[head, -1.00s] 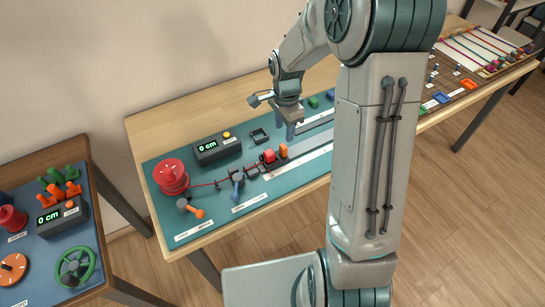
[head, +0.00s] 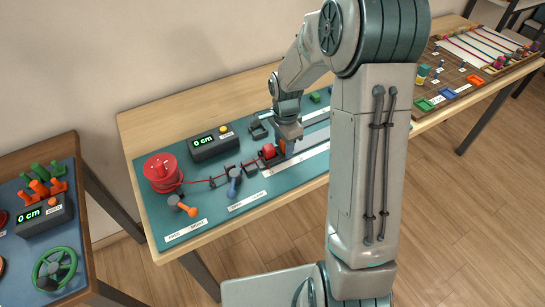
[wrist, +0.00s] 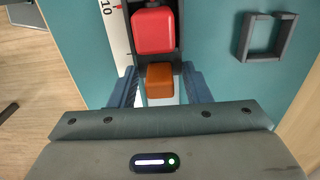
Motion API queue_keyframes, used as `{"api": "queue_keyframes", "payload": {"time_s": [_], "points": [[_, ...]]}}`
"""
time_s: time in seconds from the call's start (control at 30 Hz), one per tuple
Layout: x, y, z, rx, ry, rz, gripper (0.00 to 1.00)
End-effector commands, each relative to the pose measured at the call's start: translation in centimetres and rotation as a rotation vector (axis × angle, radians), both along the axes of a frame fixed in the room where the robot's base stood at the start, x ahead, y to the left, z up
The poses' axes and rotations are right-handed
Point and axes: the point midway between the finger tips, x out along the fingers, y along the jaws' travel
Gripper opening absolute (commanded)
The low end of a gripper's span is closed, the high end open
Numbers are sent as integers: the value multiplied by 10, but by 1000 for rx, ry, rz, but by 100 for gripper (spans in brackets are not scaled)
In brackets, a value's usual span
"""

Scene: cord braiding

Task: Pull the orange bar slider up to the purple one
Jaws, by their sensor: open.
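The orange slider block (wrist: 160,82) sits on the rail, right beside a red block (wrist: 153,30). My gripper (wrist: 160,92) is lowered over the orange block, with one dark finger on each side of it. The fingers are open, and small gaps show between them and the block. In the head view my gripper (head: 286,148) stands at the rail beside the red block, with the orange block mostly hidden. I do not see a purple slider in either view; my arm covers much of the rail in the head view.
A red cord spool (head: 162,173) and a display box (head: 211,143) reading 0 cm stand on the teal board. A dark square frame (wrist: 267,36) lies to the rail's right in the wrist view. A blue lever (head: 234,183) and an orange lever (head: 182,205) stand nearer the front.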

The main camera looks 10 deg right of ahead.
Motion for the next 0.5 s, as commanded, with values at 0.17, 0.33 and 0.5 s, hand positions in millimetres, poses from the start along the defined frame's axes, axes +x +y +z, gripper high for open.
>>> {"api": "queue_keyframes", "payload": {"time_s": [0.17, 0.33, 0.5], "points": [[0, 0, 0, 0, 0, 0, 44], [0, 0, 0, 0, 0, 0, 5], [0, -1, 0, 0, 0, -1, 2]]}}
